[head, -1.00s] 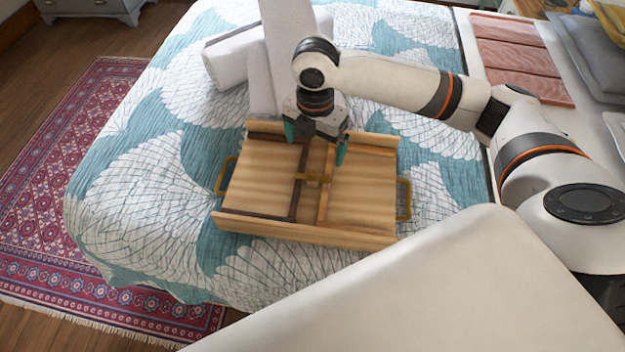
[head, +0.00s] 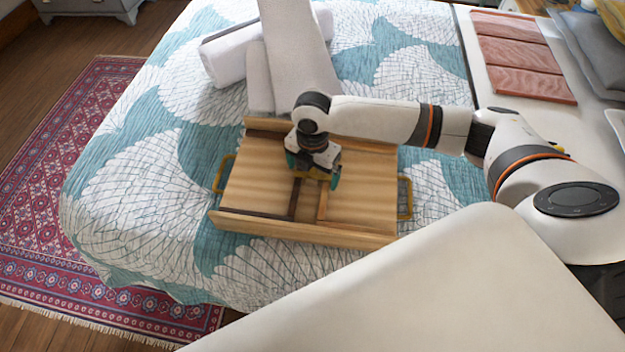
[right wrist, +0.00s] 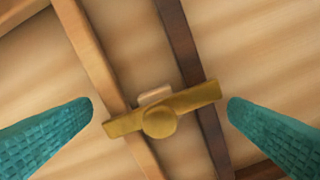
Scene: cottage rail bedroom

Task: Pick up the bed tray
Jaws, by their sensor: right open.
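The wooden bed tray (head: 250,194) lies on the bed, with brass handles at its left and right ends. Two slats, one dark and one light, cross its middle. My right gripper (head: 312,181) is over the tray's middle, pointing down. In the right wrist view, its teal fingers are open on either side of a brass latch-like piece (right wrist: 160,115) that spans the dark and light slats. The fingers appear apart from the brass piece. The gripper hides the tray's centre in the head view. My left gripper is not in view.
The bed (head: 130,190) has a teal and white patterned cover. White rolled towels or pillows (head: 290,60) lie behind the tray. A red rug (head: 60,200) is on the floor at left.

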